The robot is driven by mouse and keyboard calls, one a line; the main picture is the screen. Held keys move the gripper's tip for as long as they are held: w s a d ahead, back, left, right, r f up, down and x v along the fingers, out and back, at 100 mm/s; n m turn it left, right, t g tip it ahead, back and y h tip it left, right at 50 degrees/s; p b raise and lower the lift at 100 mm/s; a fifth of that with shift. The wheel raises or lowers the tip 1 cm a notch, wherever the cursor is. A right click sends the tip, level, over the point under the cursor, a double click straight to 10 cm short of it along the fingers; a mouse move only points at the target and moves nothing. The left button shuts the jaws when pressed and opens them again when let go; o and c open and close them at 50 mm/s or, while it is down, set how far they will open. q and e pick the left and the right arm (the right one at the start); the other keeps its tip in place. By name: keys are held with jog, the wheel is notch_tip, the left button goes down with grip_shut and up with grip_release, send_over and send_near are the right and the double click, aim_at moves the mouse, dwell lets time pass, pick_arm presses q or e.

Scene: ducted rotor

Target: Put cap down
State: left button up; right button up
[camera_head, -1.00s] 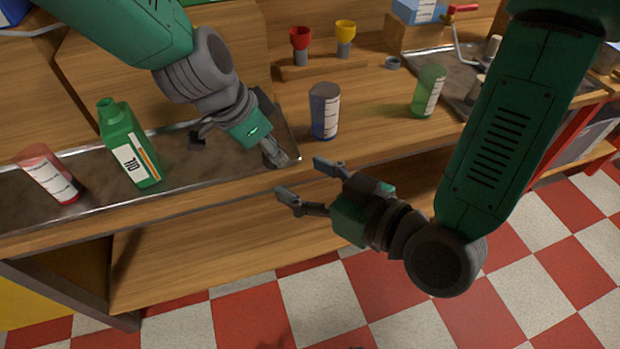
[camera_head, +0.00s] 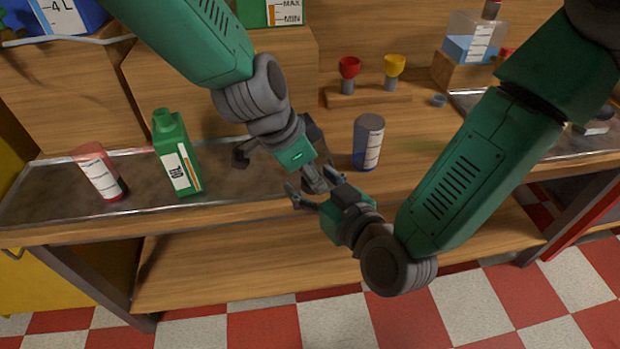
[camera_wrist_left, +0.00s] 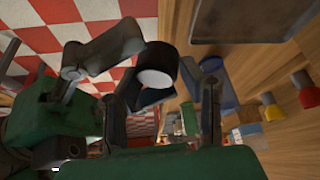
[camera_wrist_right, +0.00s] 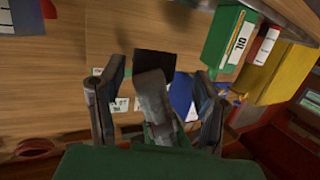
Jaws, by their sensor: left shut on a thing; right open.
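My left gripper (camera_head: 315,178) is over the front edge of the bench, pointing down. In the left wrist view a black round cap with a pale inner face (camera_wrist_left: 156,72) sits between its fingers (camera_wrist_left: 165,90), and the gripper is shut on it. The cap cannot be made out in the head view. My right gripper (camera_head: 316,188) is open, its fingers close to the left gripper's tips. In the right wrist view a grey part of the left gripper shows between the open right fingers (camera_wrist_right: 155,100); I cannot tell whether they touch.
A green oil bottle (camera_head: 177,160) and a red beaker (camera_head: 98,172) stand on the metal tray (camera_head: 45,190) at left. A blue beaker (camera_head: 368,142) stands just right of my left gripper. Bare wood lies right of the blue beaker.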

jog(key=shift+w+a+f, duration=0.1)
jog(key=shift+w+a, duration=0.15)
jog(key=shift+w, duration=0.05)
jog(key=shift+c, duration=0.4)
pick_arm(q)
jog(key=shift+d, duration=0.1)
pick_arm(e)
jog(key=c, duration=1.2)
pick_arm(q)
jog(key=o, duration=0.9)
pick_arm(e)
jog(key=shift+s, duration=0.1)
pick_arm(q)
jog(key=shift+o, duration=0.9)
